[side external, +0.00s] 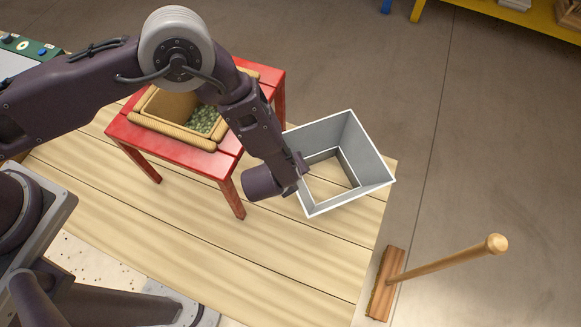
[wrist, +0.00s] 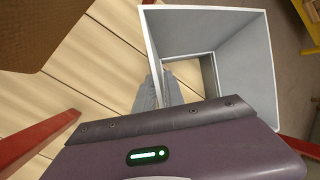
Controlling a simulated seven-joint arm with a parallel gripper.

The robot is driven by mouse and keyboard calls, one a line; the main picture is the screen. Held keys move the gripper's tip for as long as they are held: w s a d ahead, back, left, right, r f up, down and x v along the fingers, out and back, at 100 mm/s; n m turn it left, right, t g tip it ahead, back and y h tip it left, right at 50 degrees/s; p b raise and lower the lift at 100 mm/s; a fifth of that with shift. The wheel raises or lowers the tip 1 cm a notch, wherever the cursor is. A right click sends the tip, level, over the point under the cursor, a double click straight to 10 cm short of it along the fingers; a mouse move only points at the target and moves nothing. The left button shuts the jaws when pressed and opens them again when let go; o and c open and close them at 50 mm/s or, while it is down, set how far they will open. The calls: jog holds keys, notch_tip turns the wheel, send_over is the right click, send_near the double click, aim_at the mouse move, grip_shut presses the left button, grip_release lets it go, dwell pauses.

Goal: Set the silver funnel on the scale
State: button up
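The silver funnel (side external: 370,148) is a square, open-bottomed hopper with a pale rim, over the right end of the plank table in the side view. Planks show through its bottom opening; whether it touches the table is unclear. My gripper (side external: 300,166) is at its left wall. In the wrist view, the fingers of my gripper (wrist: 160,90) sit either side of the wall of the funnel (wrist: 246,60) and appear closed on it. A device with a green panel and grey plate (side external: 14,62), possibly the scale, is cut off at the left edge.
A red stand (side external: 185,153) holds a wicker-edged basket (side external: 168,103) of green beans left of the funnel. A wooden-handled brush (side external: 445,259) stands beyond the table's right end. The front planks of the table (side external: 270,235) are clear.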

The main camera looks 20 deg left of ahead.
jog(key=shift+o, duration=0.7)
jog(key=shift+s+r, duration=0.1)
jog(key=shift+r, duration=0.2)
jog(key=v, duration=1.1)
jog(key=shift+s+r, duration=0.2)
jog(key=shift+s, duration=0.05)
